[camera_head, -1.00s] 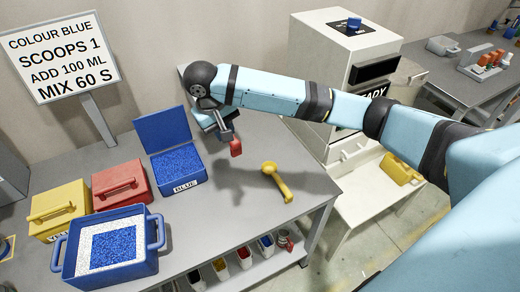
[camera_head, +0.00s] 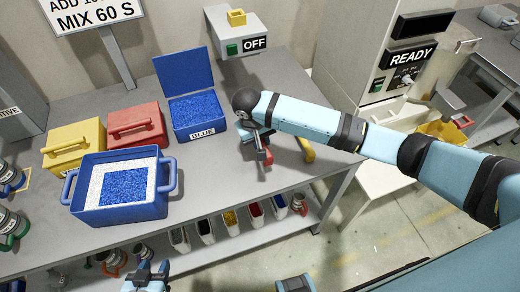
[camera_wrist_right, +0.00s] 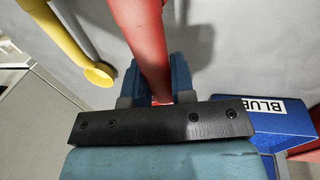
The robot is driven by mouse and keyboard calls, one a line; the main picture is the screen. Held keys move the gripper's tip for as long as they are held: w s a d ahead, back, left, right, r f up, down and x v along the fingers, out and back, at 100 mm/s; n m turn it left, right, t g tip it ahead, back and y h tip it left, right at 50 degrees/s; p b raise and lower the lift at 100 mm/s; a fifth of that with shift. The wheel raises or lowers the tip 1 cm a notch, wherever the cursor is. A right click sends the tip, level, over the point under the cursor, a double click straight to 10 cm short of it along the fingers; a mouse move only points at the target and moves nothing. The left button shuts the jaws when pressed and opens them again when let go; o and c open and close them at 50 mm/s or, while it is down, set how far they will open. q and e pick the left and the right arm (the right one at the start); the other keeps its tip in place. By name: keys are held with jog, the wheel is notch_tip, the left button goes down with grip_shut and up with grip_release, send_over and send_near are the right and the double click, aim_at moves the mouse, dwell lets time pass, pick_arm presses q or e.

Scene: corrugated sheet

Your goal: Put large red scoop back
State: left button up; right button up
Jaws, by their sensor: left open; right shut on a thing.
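The red scoop (camera_head: 268,158) is held in my right gripper (camera_head: 258,143) above the grey table, to the right of the open blue box. In the right wrist view its red handle (camera_wrist_right: 143,40) runs between the two blue fingers of that gripper (camera_wrist_right: 155,88), which is shut on it; the scoop's far end is out of that view. My left gripper (camera_head: 147,274) is open at the bottom edge of the head view, in front of the table, with nothing seen in it.
A yellow scoop (camera_head: 306,150) lies just right of the red one, partly behind my arm. The blue box (camera_head: 205,133), red box (camera_head: 137,131), yellow box (camera_head: 72,150) and blue-handled tub (camera_head: 165,205) stand to the left. Several small bins (camera_head: 206,232) line the lower shelf.

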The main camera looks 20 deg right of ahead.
notch_tip(320, 180, down, 5)
jog(key=shift+r, duration=0.2)
jog(key=shift+f, duration=0.1)
jog(key=o, duration=0.9)
jog(key=r, duration=0.4)
jog(key=a+r, duration=0.1)
jog(key=r, duration=0.3)
jog(key=a+r, duration=0.1)
jog(key=r, duration=0.3)
jog(key=shift+s+a, duration=0.1)
jog(key=shift+a, duration=0.1)
